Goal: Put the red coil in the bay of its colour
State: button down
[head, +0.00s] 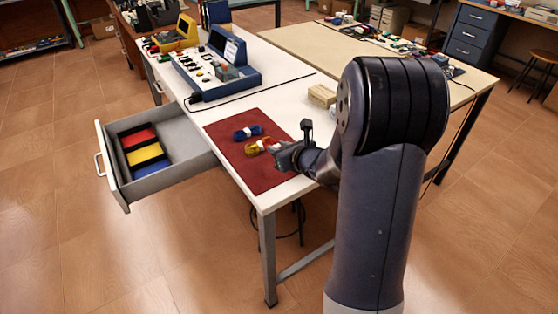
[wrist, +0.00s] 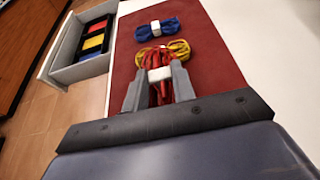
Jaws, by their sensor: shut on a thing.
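The red coil (wrist: 157,60) with a white band is between the fingers of my gripper (wrist: 160,85) in the wrist view. My gripper is shut on it, low over the dark red mat (wrist: 204,42). In the head view my gripper (head: 282,153) hides most of the red coil. A yellow coil (wrist: 180,49) lies just beyond the red one, partly hidden by it. A blue coil (head: 248,132) lies on the mat farther off. The open drawer (head: 186,151) at left holds a black tray with a red bay (head: 138,138), a yellow bay (head: 145,155) and a blue bay (head: 153,170).
The white table (head: 290,101) holds a blue console (head: 217,70) and a yellow device (head: 178,37) at the back. A pale block (head: 321,96) stands near my arm. A black cable crosses the table. The drawer juts out left of the table's edge.

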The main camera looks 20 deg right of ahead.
jog(key=shift+f+b, duration=0.35)
jog(key=shift+f, duration=2.1)
jog(key=shift+f, duration=0.2)
jog(key=c, duration=1.2)
grip_release()
jog(key=shift+o, duration=0.2)
jog(key=shift+r, duration=0.15)
